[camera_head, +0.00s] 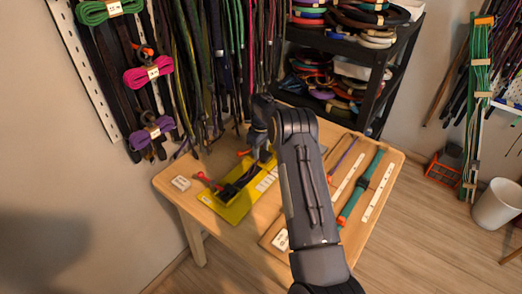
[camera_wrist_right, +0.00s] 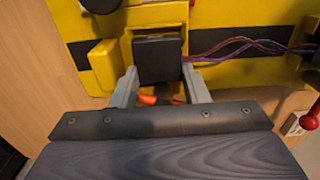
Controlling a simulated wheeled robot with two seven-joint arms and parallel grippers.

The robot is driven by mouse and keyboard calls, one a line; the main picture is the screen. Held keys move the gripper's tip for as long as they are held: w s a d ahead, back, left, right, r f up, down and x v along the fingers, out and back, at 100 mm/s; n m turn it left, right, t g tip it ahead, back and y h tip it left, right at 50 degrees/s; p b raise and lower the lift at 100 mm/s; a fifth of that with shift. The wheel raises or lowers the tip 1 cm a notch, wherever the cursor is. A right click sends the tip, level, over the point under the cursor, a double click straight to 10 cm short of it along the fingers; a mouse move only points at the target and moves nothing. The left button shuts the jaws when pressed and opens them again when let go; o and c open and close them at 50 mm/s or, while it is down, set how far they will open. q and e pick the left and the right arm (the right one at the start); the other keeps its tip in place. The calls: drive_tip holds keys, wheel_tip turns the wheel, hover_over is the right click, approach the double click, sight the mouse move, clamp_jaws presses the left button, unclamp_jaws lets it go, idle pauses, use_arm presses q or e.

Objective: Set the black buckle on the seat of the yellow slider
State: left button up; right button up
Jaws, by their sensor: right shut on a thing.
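The black buckle (camera_wrist_right: 158,60) is between the two grey fingertips of my right gripper (camera_wrist_right: 159,74) in the right wrist view. The gripper is shut on it. The buckle is over or against the yellow slider (camera_wrist_right: 152,18); I cannot tell whether it rests on the seat. Something orange shows between the fingers below the buckle. In the head view my right gripper (camera_head: 262,150) is at the far part of the yellow board (camera_head: 234,210), and my arm hides the buckle. My left gripper is in neither view.
Purple and red cords (camera_wrist_right: 240,46) run right from beside the buckle. A red-knobbed lever (camera_wrist_right: 309,122) stands at the right edge of the wrist view. A teal strap (camera_head: 360,187) lies on the wooden table (camera_head: 393,160). A black shelf (camera_head: 370,95) stands behind.

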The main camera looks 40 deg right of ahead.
drive_tip(key=shift+f, duration=0.15)
drive_tip(key=o, duration=1)
wheel_tip(320, 180, up, 8)
drive_tip(key=shift+r+b, duration=0.1)
drive_tip(key=shift+b, duration=0.35)
drive_tip(key=s+a+r+m+t+y, duration=0.1)
drive_tip(key=s+a+r+m+t, duration=0.1)
drive_tip(key=s+a+r, duration=0.6)
drive_tip(key=s+a+r+m+t+y, duration=0.1)
drive_tip(key=s+a+r, duration=0.4)
drive_tip(key=s+r, duration=0.4)
drive_tip(key=s+a+f+t, duration=0.1)
drive_tip(key=s+a, duration=0.3)
drive_tip(key=s, duration=0.2)
drive_tip(key=s+a+f+m+y, duration=0.1)
drive_tip(key=s+a+f, duration=0.1)
drive_tip(key=s+a, duration=0.2)
drive_tip(key=s+a+f+m+t, duration=0.1)
drive_tip(key=s+a+f, duration=0.1)
drive_tip(key=s+a, duration=0.3)
drive_tip(key=shift+s+t+y, duration=0.3)
drive_tip(key=shift+s+y, duration=0.1)
drive_tip(key=shift+s, duration=1.95)
